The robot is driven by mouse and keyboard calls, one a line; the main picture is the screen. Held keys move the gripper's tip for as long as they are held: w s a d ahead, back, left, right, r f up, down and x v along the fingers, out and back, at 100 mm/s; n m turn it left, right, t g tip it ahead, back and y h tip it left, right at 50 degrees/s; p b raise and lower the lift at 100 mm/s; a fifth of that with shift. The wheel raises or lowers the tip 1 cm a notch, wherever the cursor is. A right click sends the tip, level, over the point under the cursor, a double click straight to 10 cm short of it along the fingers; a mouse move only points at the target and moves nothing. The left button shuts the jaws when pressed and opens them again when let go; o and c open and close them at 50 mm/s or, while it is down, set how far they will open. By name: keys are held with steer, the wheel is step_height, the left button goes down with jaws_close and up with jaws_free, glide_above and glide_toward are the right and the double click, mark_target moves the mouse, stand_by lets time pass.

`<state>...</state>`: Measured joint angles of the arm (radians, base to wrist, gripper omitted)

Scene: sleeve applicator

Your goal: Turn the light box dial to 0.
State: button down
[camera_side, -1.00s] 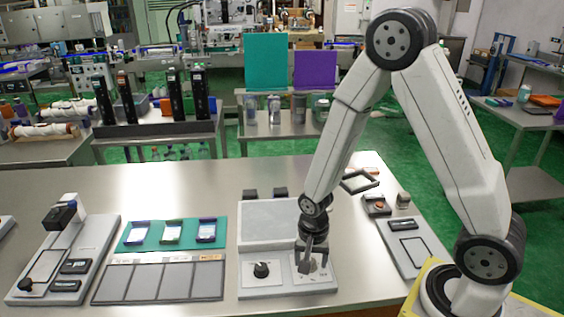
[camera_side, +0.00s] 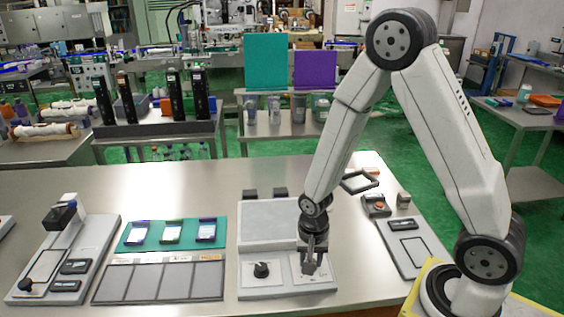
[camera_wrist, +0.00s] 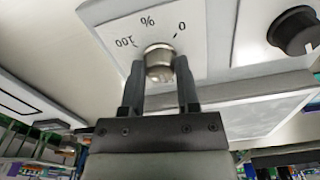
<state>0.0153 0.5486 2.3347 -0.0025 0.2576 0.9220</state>
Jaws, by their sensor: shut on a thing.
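The light box (camera_side: 284,212) stands near the front of the table, with a pale raised panel at its back. Its silver dial (camera_wrist: 159,61) shows in the wrist view between the two fingers of my gripper (camera_wrist: 160,74). My gripper also shows in the side view (camera_side: 311,270), pointing down at the right front of the box, shut on the dial. A printed scale (camera_wrist: 150,24) beyond the dial reads 100, % and 0, with short tick marks. I cannot make out a pointer on the dial. The fingers hide the dial in the side view.
A black knob (camera_side: 261,269) sits left of the dial on the same box; it also shows in the wrist view (camera_wrist: 294,30). Left are a green mat (camera_side: 128,246) with several small items and a grey divided tray (camera_side: 160,282). A grey fixture (camera_side: 407,252) lies right.

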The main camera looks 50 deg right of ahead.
steer(key=n, duration=1.3)
steer(key=shift+n, duration=0.3)
steer(key=n, duration=0.6)
steer(key=shift+d, duration=0.1)
steer(key=n, duration=0.6)
steer(key=shift+n, duration=0.4)
steer(key=shift+c, duration=1.7)
jaws_free()
steer(key=shift+r, duration=0.1)
